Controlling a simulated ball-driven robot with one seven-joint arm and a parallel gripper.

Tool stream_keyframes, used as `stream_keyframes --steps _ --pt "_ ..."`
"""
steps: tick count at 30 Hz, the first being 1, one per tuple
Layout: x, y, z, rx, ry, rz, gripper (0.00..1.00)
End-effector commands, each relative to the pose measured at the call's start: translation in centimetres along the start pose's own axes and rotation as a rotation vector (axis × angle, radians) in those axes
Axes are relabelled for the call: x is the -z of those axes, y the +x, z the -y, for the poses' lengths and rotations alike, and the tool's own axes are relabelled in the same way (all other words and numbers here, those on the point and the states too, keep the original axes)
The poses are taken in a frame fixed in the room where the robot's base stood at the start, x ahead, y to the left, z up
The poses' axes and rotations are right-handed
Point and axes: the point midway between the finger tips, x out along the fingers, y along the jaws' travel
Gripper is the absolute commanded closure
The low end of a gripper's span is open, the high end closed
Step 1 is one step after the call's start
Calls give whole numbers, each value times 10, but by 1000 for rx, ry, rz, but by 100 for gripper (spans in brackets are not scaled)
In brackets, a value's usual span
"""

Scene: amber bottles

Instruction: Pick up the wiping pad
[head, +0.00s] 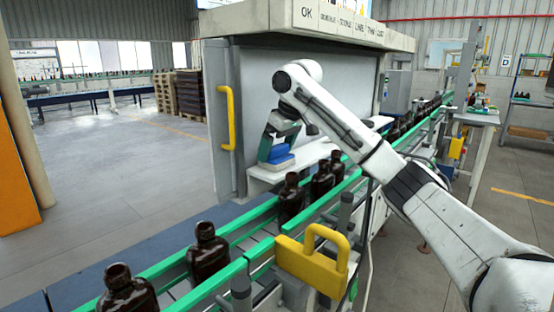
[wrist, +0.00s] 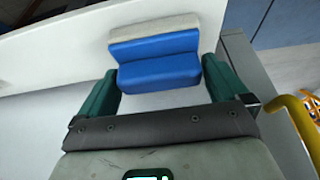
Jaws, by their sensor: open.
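The wiping pad (wrist: 158,62) is a blue block with a stepped blue grip and a pale layer along its far side. It lies on a white shelf (wrist: 50,62) beside the conveyor. In the head view the pad (head: 277,162) shows at the left end of the shelf, partly below my gripper. My gripper (wrist: 160,88) is open, with its green fingers at the left and right of the pad's near part. The pad shows between and beyond the fingertips. I cannot tell whether either finger touches it.
A conveyor with green rails (head: 165,262) carries several amber bottles (head: 208,252) in front of the shelf. A yellow handle (head: 228,118) stands on the cabinet left of the shelf. A yellow bracket (head: 312,265) sits on the near rail. Open floor lies at the left.

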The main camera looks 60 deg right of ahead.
Motion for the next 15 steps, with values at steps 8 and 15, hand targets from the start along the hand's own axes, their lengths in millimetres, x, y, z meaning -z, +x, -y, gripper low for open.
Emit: stream_keyframes --steps 8,15 --pt "0 0 0 0 0 0 16" --pt "0 0 0 0 0 1 39"
